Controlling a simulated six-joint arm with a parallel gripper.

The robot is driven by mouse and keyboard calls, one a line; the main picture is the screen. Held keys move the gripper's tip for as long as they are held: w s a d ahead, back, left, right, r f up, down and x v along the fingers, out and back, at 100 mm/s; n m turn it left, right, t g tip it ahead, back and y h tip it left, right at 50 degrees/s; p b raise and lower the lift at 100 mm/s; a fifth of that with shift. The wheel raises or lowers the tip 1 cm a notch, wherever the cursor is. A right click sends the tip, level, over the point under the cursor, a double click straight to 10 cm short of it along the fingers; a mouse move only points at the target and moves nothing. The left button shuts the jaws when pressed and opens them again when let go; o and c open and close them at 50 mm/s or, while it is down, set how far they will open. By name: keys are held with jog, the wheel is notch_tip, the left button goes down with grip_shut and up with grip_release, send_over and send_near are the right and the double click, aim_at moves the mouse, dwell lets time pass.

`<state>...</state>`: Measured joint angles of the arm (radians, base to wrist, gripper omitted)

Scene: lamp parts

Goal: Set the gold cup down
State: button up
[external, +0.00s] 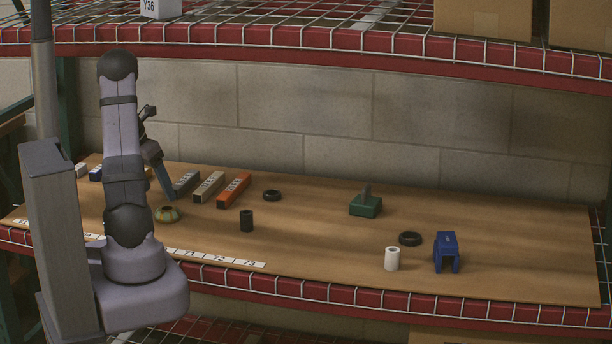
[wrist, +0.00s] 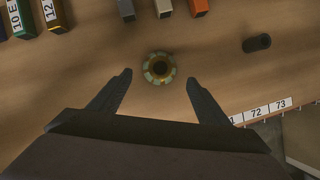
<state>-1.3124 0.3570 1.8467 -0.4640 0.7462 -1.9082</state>
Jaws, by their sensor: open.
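The gold cup (external: 167,214) is a small round piece with gold and green patches, and it rests upright on the wooden board. In the wrist view the cup (wrist: 148,72) shows from above as a ring with a dark opening. My gripper (external: 166,196) is above or just behind the cup, and its far finger is partly hidden by my arm. In the wrist view the two fingertips of my gripper (wrist: 158,77) are wide apart, one on each side of the cup, touching neither side. Nothing is held. The exact height over the cup is hard to tell.
Grey, tan and orange blocks (external: 234,190) lie behind the cup. Farther right are black rings (external: 410,239), a green block (external: 366,206), a white roll (external: 392,259) and a blue bracket (external: 446,252). A number strip (external: 215,258) runs along the front edge.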

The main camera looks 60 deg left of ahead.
jog(key=shift+s+r, duration=0.15)
jog(key=shift+r, duration=0.15)
jog(key=shift+d, duration=0.1)
jog(key=w+d+m, duration=0.3)
jog(key=d+m, duration=0.2)
jog(key=d, duration=0.2)
jog(key=w+d+f+m+g+h, duration=0.1)
jog(key=w+d+m, duration=0.3)
jog(key=d+m, duration=0.2)
jog(key=w+d+m+h, duration=0.1)
jog(key=w+d+m, duration=0.2)
jog(key=d+m, duration=0.3)
jog(key=shift+w+d+f+g, duration=0.15)
jog(key=shift+d+f+g, duration=0.05)
jog(key=shift+d, duration=0.45)
jog(key=shift+w+d+f+g, duration=0.1)
jog(key=shift+d+f+g, duration=0.1)
jog(key=shift+d, duration=0.45)
jog(key=s+d+f+m+g, duration=0.1)
jog(key=s+d+m, duration=0.2)
jog(key=d+m, duration=0.7)
jog(key=s+d+f+m+g, duration=0.1)
jog(key=s+d+m, duration=0.3)
jog(key=d+m, duration=0.6)
jog(key=m, duration=0.3)
jog(key=shift+s+d+f+m, duration=0.2)
jog(key=shift+d+f+m, duration=0.1)
jog(key=shift+d+f, duration=0.1)
